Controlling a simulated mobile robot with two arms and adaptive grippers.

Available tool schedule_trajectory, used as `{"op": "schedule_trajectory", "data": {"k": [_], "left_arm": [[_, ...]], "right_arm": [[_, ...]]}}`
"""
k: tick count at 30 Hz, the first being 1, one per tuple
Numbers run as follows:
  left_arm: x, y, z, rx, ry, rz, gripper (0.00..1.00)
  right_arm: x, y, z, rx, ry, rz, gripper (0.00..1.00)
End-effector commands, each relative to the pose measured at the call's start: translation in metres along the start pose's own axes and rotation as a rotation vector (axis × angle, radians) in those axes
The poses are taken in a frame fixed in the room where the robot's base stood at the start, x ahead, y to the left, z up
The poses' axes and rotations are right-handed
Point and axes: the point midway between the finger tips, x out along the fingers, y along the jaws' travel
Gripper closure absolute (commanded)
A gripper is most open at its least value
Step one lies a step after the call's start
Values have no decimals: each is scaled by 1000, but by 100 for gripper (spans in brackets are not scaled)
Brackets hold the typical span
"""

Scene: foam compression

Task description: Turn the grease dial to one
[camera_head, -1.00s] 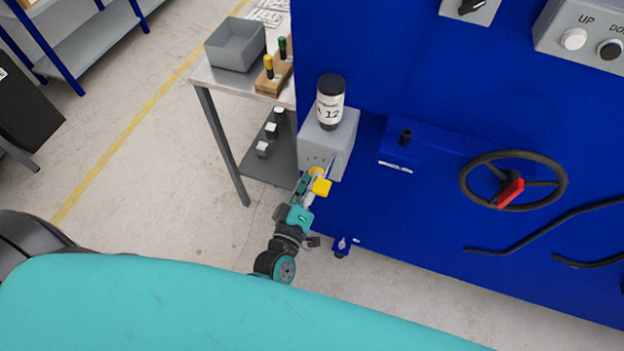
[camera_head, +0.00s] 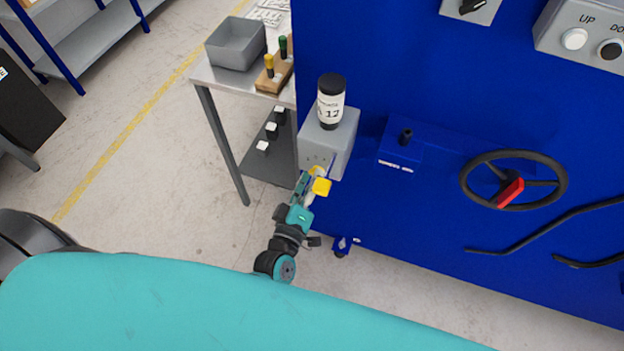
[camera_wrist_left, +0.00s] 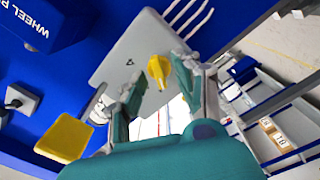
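The yellow grease dial (camera_wrist_left: 158,70) sits on the face of a grey box (camera_wrist_left: 130,62), with a small dark mark on the box beside it. In the head view, the box (camera_head: 337,146) carries a black-capped bottle (camera_head: 331,101), and the dial is a small yellow patch (camera_head: 317,171). My left gripper (camera_wrist_left: 155,76) is open, its two fingers spread on either side of the dial. I see a gap at both sides; contact is not clear. In the head view, my left gripper (camera_head: 309,180) is at the box's lower front. My right gripper is not in view.
A yellow block (camera_wrist_left: 65,138) is close beside the left finger; it also shows in the head view (camera_head: 321,187). A handwheel (camera_head: 513,180) is on the blue machine to the right. A metal table (camera_head: 220,78) with a grey bin (camera_head: 236,44) stands behind left.

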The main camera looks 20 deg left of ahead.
Motion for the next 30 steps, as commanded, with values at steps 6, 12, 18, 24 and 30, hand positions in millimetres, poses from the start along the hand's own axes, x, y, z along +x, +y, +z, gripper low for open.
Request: {"op": "schedule_trajectory", "data": {"k": [6, 12, 18, 24, 30], "left_arm": [[-24, -1, 0, 2, -3, -3, 68], [-68, -1, 1, 1, -4, -3, 68], [-103, -1, 1, 1, -4, -2, 68], [-119, 0, 0, 0, -1, -1, 68], [-120, 0, 0, 0, 0, 0, 68]], "right_arm": [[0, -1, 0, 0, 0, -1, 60], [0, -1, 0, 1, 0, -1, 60], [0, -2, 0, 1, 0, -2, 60], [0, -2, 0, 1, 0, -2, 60], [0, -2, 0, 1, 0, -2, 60]]}}
